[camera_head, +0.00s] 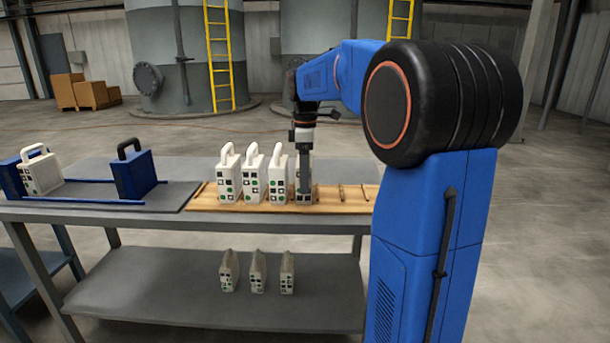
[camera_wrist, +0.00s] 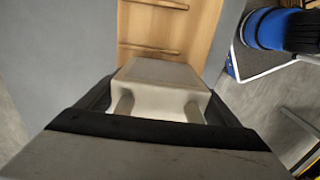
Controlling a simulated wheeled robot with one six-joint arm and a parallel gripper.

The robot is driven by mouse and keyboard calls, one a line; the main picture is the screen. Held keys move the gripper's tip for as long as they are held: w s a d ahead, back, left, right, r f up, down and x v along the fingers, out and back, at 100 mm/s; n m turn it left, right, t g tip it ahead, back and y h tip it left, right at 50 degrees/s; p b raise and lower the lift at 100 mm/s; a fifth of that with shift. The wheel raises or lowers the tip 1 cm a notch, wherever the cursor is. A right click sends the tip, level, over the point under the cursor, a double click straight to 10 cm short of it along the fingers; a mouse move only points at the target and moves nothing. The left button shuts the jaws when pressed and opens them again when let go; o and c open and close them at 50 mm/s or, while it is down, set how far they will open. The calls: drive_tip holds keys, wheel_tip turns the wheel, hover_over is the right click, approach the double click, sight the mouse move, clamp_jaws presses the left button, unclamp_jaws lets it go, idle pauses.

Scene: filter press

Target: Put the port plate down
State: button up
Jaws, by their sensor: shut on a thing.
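My gripper (camera_head: 303,165) points down over the wooden rack (camera_head: 345,204) on the table and is shut on the handle of a white port plate (camera_head: 304,197). The plate is upright at the right end of a row of white plates and looks to be at rack level; I cannot tell whether it rests on the wood. In the wrist view the held plate (camera_wrist: 158,76) shows below the dark fingers (camera_wrist: 155,120), with its handle posts between them. The gripper hides much of the plate in the head view.
Other white plates (camera_head: 253,180) stand left of it. The rack's right end is empty, with thin slats. A press (camera_head: 135,175) with blue end blocks, rails and a white plate (camera_head: 42,173) is at left. Several smaller plates (camera_head: 257,272) stand on the lower shelf (camera_head: 190,300).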

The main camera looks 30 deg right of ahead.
drive_tip(key=shift+f, duration=0.1)
drive_tip(key=o, duration=1.2)
wheel_tip(320, 180, up, 12)
drive_tip(key=shift+r, duration=0.15)
